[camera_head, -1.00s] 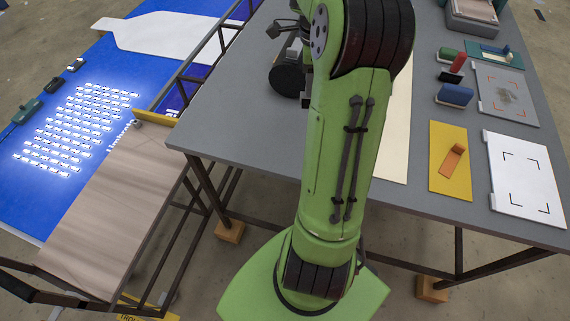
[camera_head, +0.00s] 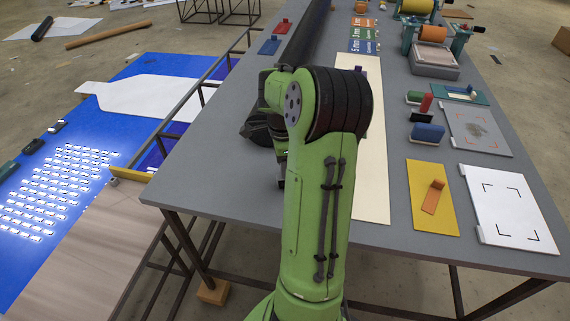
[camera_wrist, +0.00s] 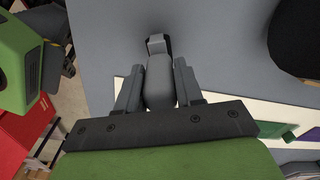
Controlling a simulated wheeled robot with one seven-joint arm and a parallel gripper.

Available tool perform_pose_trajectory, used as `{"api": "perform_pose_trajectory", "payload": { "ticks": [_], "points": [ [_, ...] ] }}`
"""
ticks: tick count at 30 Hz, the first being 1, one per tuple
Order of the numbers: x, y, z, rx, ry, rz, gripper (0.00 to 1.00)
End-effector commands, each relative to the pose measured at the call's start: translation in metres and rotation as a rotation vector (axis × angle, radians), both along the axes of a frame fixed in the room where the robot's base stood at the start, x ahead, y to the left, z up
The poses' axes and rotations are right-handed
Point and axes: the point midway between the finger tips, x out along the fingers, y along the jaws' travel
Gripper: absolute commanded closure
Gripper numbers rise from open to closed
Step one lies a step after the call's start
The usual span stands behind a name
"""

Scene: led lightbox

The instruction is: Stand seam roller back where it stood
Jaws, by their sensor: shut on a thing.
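In the wrist view my gripper (camera_wrist: 157,64) is shut on a grey, rounded piece, which I take to be the seam roller (camera_wrist: 159,88). Its narrower grey end with dark sides sticks out past the fingertips, over the grey table (camera_wrist: 220,45). I cannot tell whether it touches the table. The spot where the roller stood cannot be made out.
A pale strip (camera_head: 372,180) lies right of my arm. Beyond it are a yellow board (camera_head: 423,215) with an orange piece, a white framed board (camera_head: 510,215) and a blue block (camera_head: 427,132). A long black roll (camera_head: 303,40) lies behind my arm. The table's near left is clear.

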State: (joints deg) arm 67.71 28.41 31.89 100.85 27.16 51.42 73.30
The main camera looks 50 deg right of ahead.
Motion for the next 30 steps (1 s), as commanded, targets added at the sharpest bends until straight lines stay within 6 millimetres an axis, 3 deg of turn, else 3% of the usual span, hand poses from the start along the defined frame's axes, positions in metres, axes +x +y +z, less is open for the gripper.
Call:
{"api": "perform_pose_trajectory", "payload": {
  "ticks": [2,3,8,16,19,30],
  "points": [
    [0.000,0.000,-0.004,0.000,0.000,0.000,1.00],
    [0.000,0.000,-0.004,0.000,0.000,0.000,0.62],
    [0.000,0.000,-0.003,0.000,0.000,0.000,0.38],
    [0.000,0.000,-0.002,0.000,0.000,0.000,0.38],
    [0.001,0.000,0.008,-0.003,-0.001,0.000,0.38],
    [0.003,0.002,0.103,-0.003,-0.001,0.000,0.38]
  ]
}}
